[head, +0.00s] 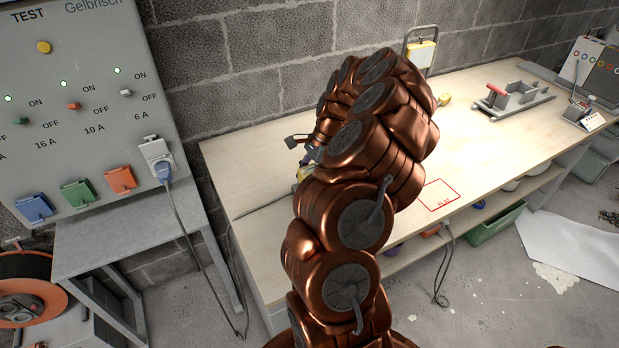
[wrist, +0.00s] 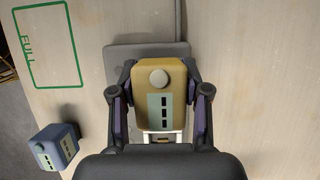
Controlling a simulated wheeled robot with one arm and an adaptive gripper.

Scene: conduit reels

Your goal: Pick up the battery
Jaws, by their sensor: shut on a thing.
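A yellow battery (wrist: 161,84) with a round grey knob and a pale label with dark bars fills the middle of the wrist view. My gripper (wrist: 160,72) is shut on it, one finger against each side. A grey plate (wrist: 118,58) lies beneath and behind it; I cannot tell whether the battery touches the plate. A second, blue battery (wrist: 54,146) stands on the table at the lower left of the wrist view, apart from my gripper. In the head view my copper arm hides most of this area.
A green outlined area marked FULL (wrist: 48,47) is at the upper left of the wrist view. In the head view, a red square (head: 438,195) marks the wooden bench (head: 245,160). A grey fixture (head: 513,98) stands farther right. A socket panel (head: 85,110) stands left.

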